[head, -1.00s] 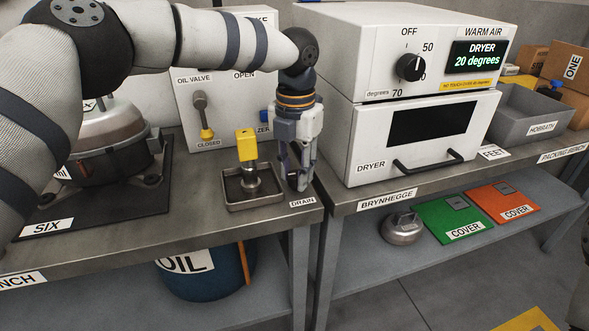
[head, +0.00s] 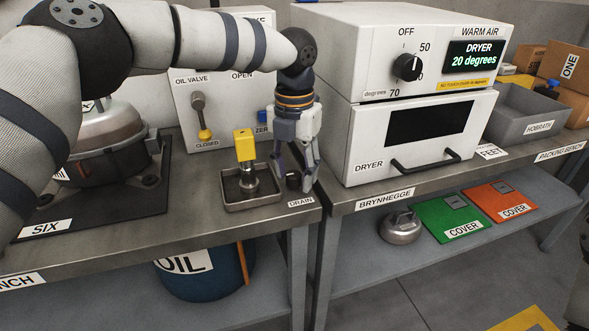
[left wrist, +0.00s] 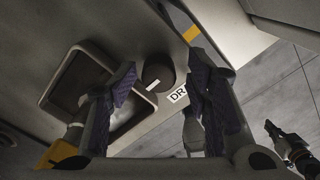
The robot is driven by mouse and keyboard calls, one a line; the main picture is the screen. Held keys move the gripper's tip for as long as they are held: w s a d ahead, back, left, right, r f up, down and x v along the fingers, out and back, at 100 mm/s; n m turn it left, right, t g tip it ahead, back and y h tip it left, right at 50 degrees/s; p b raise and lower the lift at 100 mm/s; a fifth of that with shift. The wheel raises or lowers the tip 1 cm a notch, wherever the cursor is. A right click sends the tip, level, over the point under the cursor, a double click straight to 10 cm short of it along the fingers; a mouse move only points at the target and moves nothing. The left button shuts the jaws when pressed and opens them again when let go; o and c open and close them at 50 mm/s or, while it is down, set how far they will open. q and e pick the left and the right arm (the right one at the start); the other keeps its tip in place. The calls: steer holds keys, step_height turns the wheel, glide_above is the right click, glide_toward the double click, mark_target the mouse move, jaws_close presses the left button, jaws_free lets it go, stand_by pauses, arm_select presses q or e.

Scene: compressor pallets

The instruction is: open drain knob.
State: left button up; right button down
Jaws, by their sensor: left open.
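The drain knob (head: 293,181) is a small dark round knob on the bench top, between the metal drain tray (head: 252,204) and the DRAIN label (head: 301,202). In the left wrist view the knob (left wrist: 158,74) shows a white mark on its rim and lies between the two fingers. My left gripper (head: 295,176) points down from above with its fingers open, one on each side of the knob. I cannot tell whether either finger touches it.
A yellow-topped fitting (head: 245,155) stands in the tray, close left of my gripper. The oil valve panel (head: 215,110) is behind, and the dryer (head: 420,130) stands close on the right. The bench's front edge is just in front of the label.

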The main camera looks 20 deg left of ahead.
mark_target(294, 174)
arm_select(q)
step_height(294, 174, up, 8)
steer(key=shift+r, duration=0.1)
stand_by(0.4)
